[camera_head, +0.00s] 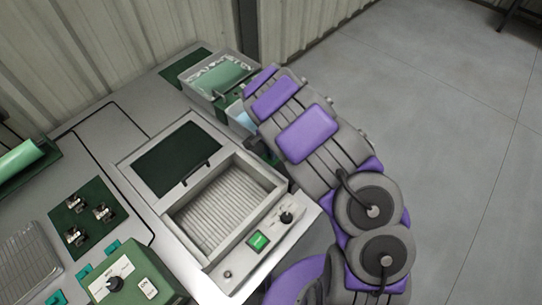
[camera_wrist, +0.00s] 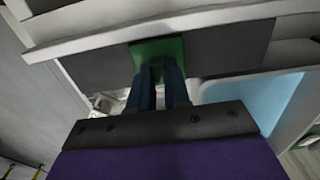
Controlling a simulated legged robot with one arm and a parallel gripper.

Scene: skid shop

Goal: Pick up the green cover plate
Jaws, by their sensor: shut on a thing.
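In the wrist view, the two dark blue fingers of my gripper (camera_wrist: 158,72) are shut on a small green piece, which I take to be the green cover plate (camera_wrist: 158,47). Only part of it shows, against a dark grey panel with a pale rim. Its full outline and how it sits against that panel cannot be told. In the head view my purple and grey arm reaches toward the back of the bench and hides my fingertips and the held piece.
A grey machine with an open ribbed bay (camera_head: 222,208) and a dark green handled lid (camera_head: 177,158) stands on the bench. A tray with a light green sheet (camera_head: 217,76) is at the back. A green control box (camera_head: 128,278) stands at front left. Open floor lies right.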

